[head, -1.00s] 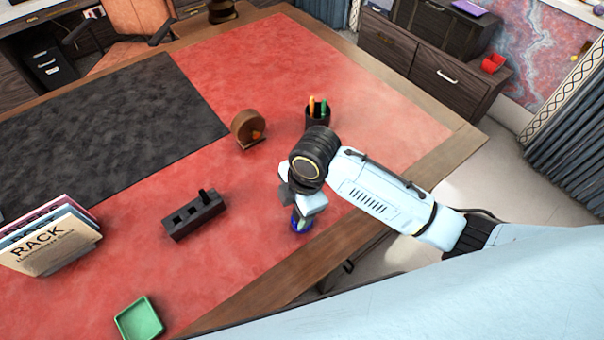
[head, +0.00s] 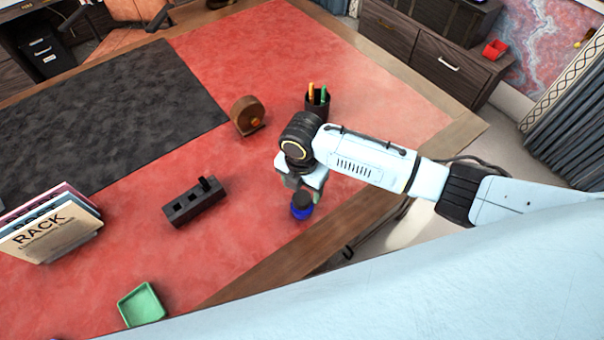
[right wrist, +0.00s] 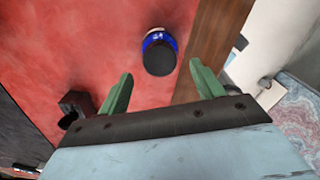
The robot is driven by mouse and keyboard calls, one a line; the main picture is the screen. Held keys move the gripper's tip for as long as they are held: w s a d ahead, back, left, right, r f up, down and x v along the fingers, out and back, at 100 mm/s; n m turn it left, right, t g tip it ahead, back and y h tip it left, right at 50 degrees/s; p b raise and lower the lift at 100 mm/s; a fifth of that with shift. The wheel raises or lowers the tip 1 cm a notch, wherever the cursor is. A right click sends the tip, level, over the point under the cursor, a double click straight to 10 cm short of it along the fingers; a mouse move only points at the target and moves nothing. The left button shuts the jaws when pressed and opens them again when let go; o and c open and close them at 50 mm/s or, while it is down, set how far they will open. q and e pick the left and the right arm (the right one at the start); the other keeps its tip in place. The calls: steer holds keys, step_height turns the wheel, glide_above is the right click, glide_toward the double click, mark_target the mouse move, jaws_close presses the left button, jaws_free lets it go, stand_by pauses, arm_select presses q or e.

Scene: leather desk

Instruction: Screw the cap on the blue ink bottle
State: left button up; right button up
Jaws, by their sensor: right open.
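The blue ink bottle (head: 301,211) stands upright on the red desk top near the front edge. A dark cap (head: 302,197) sits on top of it; I cannot tell how tightly it is screwed. In the right wrist view the bottle (right wrist: 147,42) shows as a blue rim with a label around the dark round cap (right wrist: 159,58). My right gripper (head: 305,180) is just above the bottle. In the right wrist view its green fingers (right wrist: 161,73) are apart and empty, with the bottle beyond their tips. My left gripper is not in view.
A dark slotted block (head: 193,205) with an upright peg is left of the bottle. A green tray (head: 141,304) lies at the front edge. A pen cup (head: 317,104) and a brown round dispenser (head: 246,114) stand behind. Books (head: 50,230) stand at far left.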

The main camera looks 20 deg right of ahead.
mark_target(302, 197)
steer(key=shift+f, duration=1.95)
steer(key=shift+c, duration=0.4)
steer(key=c, duration=0.9)
